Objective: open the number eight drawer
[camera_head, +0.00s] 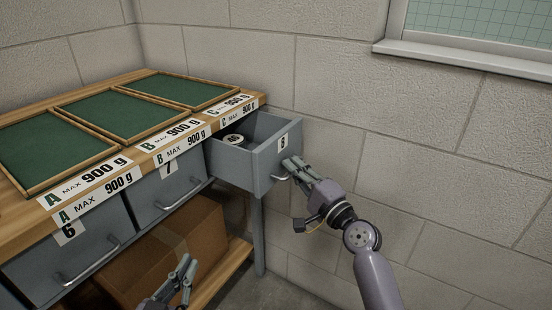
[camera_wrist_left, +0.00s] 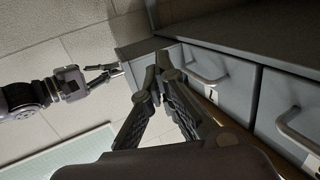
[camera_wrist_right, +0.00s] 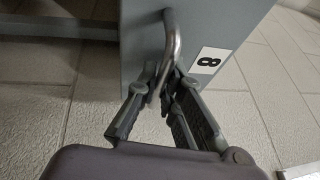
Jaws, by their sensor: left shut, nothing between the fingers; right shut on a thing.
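The number eight drawer (camera_head: 264,171) is grey and stands pulled out from the right end of the bench, with a round, pale-topped object (camera_head: 233,139) inside. Its front with the 8 label also fills the right wrist view (camera_wrist_right: 208,60). My right gripper (camera_head: 288,170) is at the drawer front, shut on its metal bar handle (camera_wrist_right: 172,45). My left gripper (camera_head: 188,268) is low in front of the bench, shut and empty, apart from the drawers. In the left wrist view its fingertips (camera_wrist_left: 157,62) meet in front of the grey drawers.
Drawers seven (camera_head: 160,190) and six (camera_head: 70,255) are closed. Three green trays (camera_head: 115,110) lie on the wooden bench top, labelled A, B and C, 900 g. A cardboard box (camera_head: 170,255) sits on the lower shelf. A block wall (camera_head: 400,150) stands close on the right.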

